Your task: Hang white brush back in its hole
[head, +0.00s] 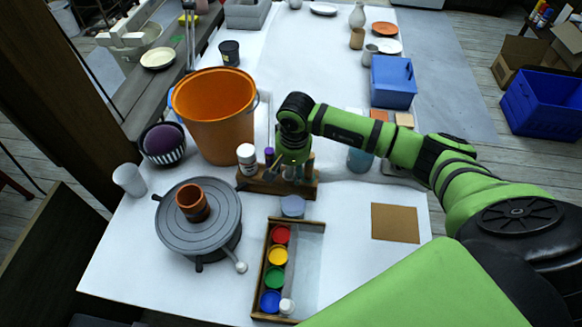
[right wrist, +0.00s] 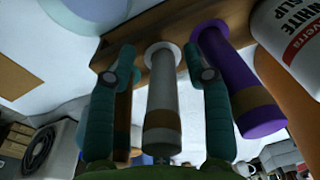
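The wooden brush rack (head: 262,186) stands mid-table in the head view; its edge crosses the top of the right wrist view (right wrist: 140,38). The white brush (right wrist: 163,95), with a brown band, has its pale collar against the rack, seemingly seated in a hole. My right gripper (head: 288,172) is over the rack. In the right wrist view its teal fingers (right wrist: 162,75) stand on either side of the white handle, with gaps visible, so it is open around it. A purple brush (right wrist: 222,75) stands just right of the fingers. My left gripper is out of view.
A white slip bottle (head: 246,158) stands close by the rack's left end. An orange bucket (head: 215,120) is behind left, a turntable with a brown pot (head: 192,202) at front left, a paint tray (head: 310,265) in front. The table's front right is mostly clear.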

